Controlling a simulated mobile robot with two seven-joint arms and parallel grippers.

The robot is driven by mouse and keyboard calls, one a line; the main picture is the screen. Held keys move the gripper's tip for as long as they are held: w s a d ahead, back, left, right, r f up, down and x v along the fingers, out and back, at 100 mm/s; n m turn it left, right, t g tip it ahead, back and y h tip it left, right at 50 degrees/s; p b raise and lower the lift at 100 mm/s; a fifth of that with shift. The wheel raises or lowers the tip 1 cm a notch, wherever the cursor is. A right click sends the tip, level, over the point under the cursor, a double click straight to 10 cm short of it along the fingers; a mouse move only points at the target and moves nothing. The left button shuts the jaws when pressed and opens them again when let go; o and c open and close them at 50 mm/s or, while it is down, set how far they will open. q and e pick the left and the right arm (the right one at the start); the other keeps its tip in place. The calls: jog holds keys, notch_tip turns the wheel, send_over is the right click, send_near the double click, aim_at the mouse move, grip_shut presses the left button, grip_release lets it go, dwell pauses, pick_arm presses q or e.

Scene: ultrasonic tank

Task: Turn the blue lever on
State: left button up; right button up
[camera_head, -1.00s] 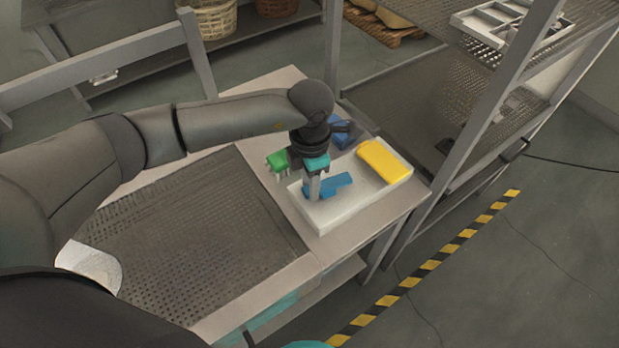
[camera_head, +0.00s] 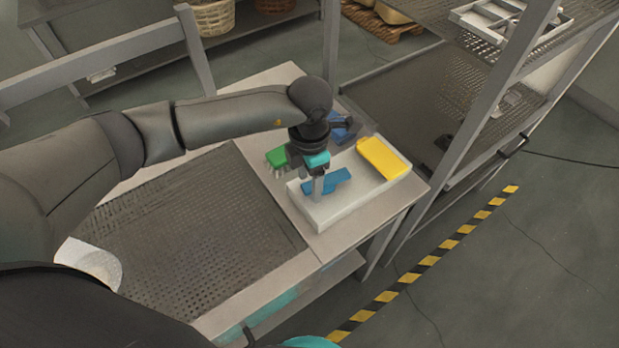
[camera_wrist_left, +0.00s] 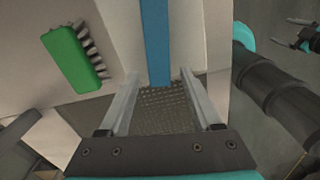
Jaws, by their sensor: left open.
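The blue lever (camera_head: 341,176) is a flat bar on the white tray-like housing (camera_head: 321,221) at the right end of the bench. My left gripper (camera_head: 318,192) points down over the lever's near left part, hiding some of it. In the left wrist view, the lever (camera_wrist_left: 156,40) runs from the top edge down to between the two fingertips. The left gripper (camera_wrist_left: 159,76) is open, with a finger on each side of the lever's end; I cannot tell whether they touch it.
A yellow block (camera_head: 383,158) lies at the housing's far right. A green brush (camera_head: 277,157) lies left of my left gripper, and another blue object (camera_head: 343,128) is behind it. A perforated panel (camera_head: 195,240) fills the bench's left. A metal shelf (camera_head: 470,120) stands at right.

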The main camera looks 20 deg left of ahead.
pick_arm(q)
notch_tip(320, 180, up, 15)
jog(key=shift+r, duration=0.15)
dwell(0.4)
dwell(0.5)
